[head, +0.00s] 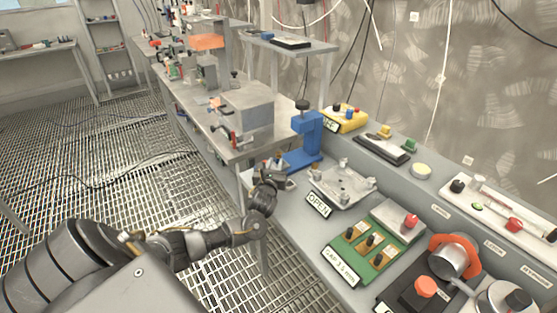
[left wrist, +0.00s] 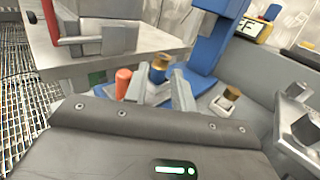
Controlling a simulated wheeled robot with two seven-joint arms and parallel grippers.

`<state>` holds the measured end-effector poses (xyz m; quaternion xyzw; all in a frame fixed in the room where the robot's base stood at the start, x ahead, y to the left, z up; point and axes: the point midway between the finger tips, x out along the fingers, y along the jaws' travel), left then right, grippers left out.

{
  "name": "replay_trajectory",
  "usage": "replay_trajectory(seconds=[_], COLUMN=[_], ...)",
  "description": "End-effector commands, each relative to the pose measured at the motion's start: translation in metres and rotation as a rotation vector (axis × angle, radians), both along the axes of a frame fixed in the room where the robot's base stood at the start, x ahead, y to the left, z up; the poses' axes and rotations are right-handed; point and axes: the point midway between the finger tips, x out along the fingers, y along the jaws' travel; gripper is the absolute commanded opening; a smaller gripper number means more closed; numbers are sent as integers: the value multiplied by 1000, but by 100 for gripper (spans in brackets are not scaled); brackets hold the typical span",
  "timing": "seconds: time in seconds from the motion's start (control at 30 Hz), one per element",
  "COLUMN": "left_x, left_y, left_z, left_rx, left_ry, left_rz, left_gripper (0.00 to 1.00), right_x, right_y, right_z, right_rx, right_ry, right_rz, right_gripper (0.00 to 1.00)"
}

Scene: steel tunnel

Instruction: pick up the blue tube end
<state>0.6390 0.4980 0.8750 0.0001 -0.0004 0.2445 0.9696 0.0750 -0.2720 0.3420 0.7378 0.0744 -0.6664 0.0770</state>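A small blue cylinder with a brass-coloured top, probably the blue tube end (left wrist: 158,73), stands at the foot of the blue press in the left wrist view. In the head view my left gripper hides most of that spot. My left gripper (head: 277,164) hangs over the near-left edge of the bench, beside the press base. In the left wrist view its two grey fingers (left wrist: 159,82) are apart, with the blue cylinder showing just beyond and between the tips. I see nothing held. My right gripper is in neither view.
The blue press (head: 306,140) rises close beyond the gripper. An orange cylinder (left wrist: 123,83) stands left of the fingers, and a brown-topped piece (left wrist: 230,96) stands to the right. A metal fixture (head: 342,184) and green gauge board (head: 365,250) occupy the bench at right.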

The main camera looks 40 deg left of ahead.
Motion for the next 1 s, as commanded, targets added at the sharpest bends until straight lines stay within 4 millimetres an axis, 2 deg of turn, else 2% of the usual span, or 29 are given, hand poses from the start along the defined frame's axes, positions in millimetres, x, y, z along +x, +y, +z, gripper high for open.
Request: replay_trajectory(seconds=[0.1,0.2,0.5,0.53,0.73,1.0], left_x=[18,28,33,33,33,33], left_y=[8,13,16,16,15,16], left_z=[1,1,0,0,0,1], left_rx=[0,0,-1,-1,0,0], left_ry=[-2,-1,0,0,0,0], left_rz=[2,1,-1,-1,0,0], left_gripper=[26,26,26,24,0,0], right_x=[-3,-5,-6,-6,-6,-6], right_y=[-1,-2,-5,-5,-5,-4], right_z=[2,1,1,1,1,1], right_rx=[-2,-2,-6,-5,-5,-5], right_ry=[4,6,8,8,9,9], right_rz=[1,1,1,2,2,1], right_gripper=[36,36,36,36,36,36])
